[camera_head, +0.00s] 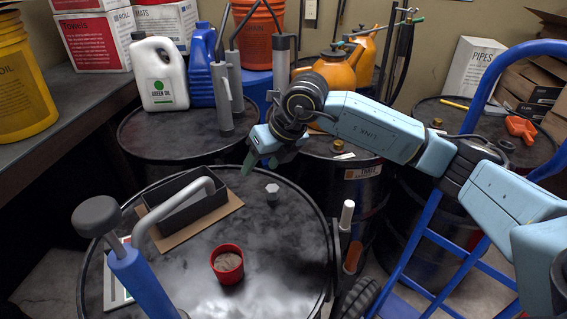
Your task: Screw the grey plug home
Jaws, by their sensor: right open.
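The grey plug (272,189) is a small piece with a hexagonal head. It stands upright at the back right of the front drum's dark lid (290,245). I cannot tell how deep its base sits in the lid. My right gripper (260,163) comes in from the right and hangs above and slightly left of the plug. Its fingers point down, are open and hold nothing, and are apart from the plug. My left gripper is not in view.
On the front lid are a black open tray (184,207) on cardboard, a red cup (227,264) and a blue pump (143,287). A blue hand truck (436,232) stands right. More drums behind carry a white jug (160,75) and orange tanks (336,72).

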